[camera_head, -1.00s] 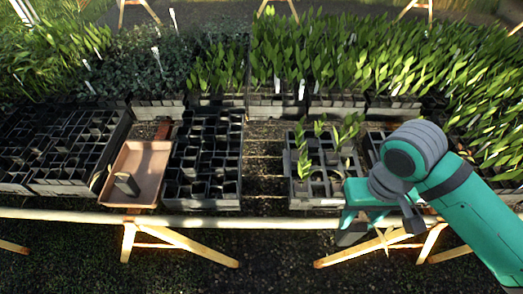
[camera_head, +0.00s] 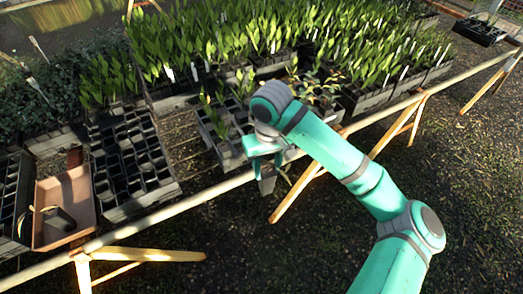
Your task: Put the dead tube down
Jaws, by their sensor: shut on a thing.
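My gripper (camera_head: 266,166) is in front of the bench's front rail, near the small tray of green plants. It is shut on a small grey tube (camera_head: 267,186), which hangs below the fingers over the ground. A thin pale leaf shows beside this tube, but most of its plant is hidden by my gripper. A brown tray (camera_head: 81,190) sits on the bench at the left, well apart from my gripper. A dark tube (camera_head: 62,218) lies tilted in the brown tray with a thin leaf at its end.
A black cell tray (camera_head: 165,188), mostly empty, stands just right of the brown tray. A part-filled plant tray (camera_head: 232,152) is behind my gripper. Dense green plants fill the back. The bench rail (camera_head: 205,194) and wooden trestle legs (camera_head: 150,255) edge the open dark ground in front.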

